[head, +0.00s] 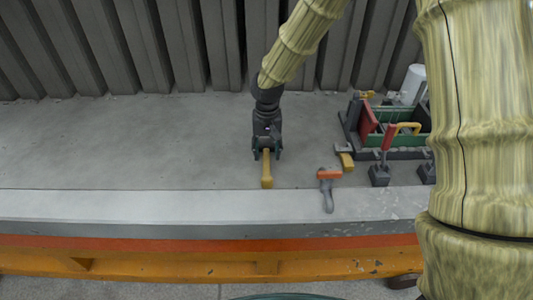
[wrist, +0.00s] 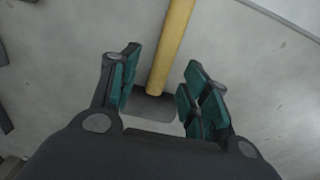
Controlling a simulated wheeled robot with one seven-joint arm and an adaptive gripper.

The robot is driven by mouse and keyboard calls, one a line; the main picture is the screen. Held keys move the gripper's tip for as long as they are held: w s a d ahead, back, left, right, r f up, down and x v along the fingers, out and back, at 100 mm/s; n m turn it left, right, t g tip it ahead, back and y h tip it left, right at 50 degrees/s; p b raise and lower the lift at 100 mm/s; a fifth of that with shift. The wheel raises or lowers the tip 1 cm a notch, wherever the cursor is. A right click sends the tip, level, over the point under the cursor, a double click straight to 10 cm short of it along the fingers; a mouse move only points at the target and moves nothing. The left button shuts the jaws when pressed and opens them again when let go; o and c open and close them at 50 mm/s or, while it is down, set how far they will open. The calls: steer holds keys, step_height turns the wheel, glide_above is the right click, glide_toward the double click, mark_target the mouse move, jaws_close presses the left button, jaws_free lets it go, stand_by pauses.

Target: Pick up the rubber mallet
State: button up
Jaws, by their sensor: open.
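The rubber mallet lies on the grey slab, its yellow handle (head: 266,175) pointing to the near edge in the head view. In the wrist view the yellow handle (wrist: 174,45) runs up from between my fingers, with a grey block-shaped head (wrist: 152,104) at its lower end. My gripper (head: 266,151) is over the head end, pointing down. In the wrist view my gripper (wrist: 160,84) is open, with one green-padded finger on each side of the mallet and visible gaps to both. My gripper hides the mallet's head in the head view.
An orange and grey tool (head: 328,187) lies to the right near the slab's edge. A ribbed wall (head: 180,45) stands behind. The slab (head: 120,145) is clear on the left.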

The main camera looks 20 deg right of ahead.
mark_target(266, 157)
steer(key=shift+s+a+f+p, duration=0.1)
steer(key=shift+f+p, duration=0.2)
steer(key=shift+f, duration=1.5)
steer(key=shift+c, duration=0.4)
jaws_close()
